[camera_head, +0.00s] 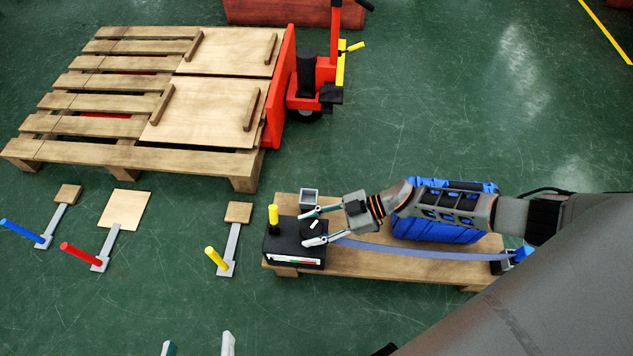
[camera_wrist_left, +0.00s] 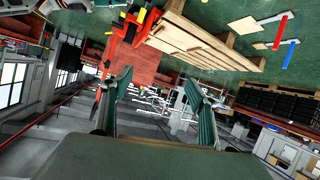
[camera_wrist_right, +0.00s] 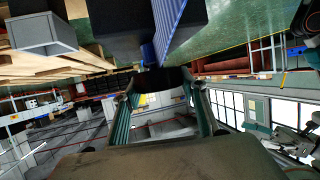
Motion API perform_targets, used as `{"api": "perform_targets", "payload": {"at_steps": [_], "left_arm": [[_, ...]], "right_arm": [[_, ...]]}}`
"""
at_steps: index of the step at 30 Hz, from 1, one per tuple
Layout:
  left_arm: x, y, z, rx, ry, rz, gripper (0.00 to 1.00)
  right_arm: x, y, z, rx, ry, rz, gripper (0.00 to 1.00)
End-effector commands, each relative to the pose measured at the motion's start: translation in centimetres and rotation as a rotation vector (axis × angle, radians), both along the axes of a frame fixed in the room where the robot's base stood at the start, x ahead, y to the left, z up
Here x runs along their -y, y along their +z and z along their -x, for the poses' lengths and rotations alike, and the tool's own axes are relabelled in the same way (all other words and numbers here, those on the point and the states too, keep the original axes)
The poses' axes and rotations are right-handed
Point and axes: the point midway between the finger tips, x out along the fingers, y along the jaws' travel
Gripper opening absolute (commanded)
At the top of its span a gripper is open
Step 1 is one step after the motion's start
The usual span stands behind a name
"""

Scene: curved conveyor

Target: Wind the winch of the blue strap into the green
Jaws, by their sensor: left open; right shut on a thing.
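The winch (camera_head: 284,242) is a black box at the left end of a low wooden board (camera_head: 375,262). On it are a yellow knob (camera_head: 273,215) and a black round part with a white mark. A gauge strip with red and green (camera_head: 295,260) is on its front; its pointer is too small to read. The blue strap (camera_head: 410,251) runs right to a blue end piece (camera_head: 523,253). My right gripper (camera_head: 308,228) is shut on the black round part, seen between its fingers in the right wrist view (camera_wrist_right: 160,80). My left gripper (camera_head: 199,346) is open and empty.
A blue crate (camera_head: 425,233) stands on the board behind the strap, partly hidden by my right arm. A grey square tube (camera_head: 310,198) stands behind the winch. Blue, red and yellow handled levers lie left.

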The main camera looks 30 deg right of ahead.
Motion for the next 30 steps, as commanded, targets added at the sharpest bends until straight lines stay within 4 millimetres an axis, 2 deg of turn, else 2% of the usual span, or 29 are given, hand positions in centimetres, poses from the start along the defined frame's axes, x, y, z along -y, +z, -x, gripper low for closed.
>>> {"api": "perform_targets", "payload": {"at_steps": [1, 9, 18, 30], "left_arm": [[-1.0, 1.6, -0.9, 0.043, -0.014, -0.067, 0.6], [-2.9, -0.4, 0.3, 0.0, -0.036, -0.176, 0.6], [-4.3, -1.8, 1.1, -0.032, -0.046, -0.238, 0.6], [-5.0, -2.4, 1.5, -0.046, -0.049, -0.265, 0.6]], "right_arm": [[-0.1, 1.4, -0.6, 0.017, -0.046, -0.001, 0.21], [-0.2, 1.0, -0.4, 0.009, -0.3, -0.005, 0.21], [-0.2, 0.4, -0.1, 0.002, -0.529, -0.004, 0.21], [-0.1, 0.1, 0.0, -0.001, -0.675, -0.003, 0.21]]}}
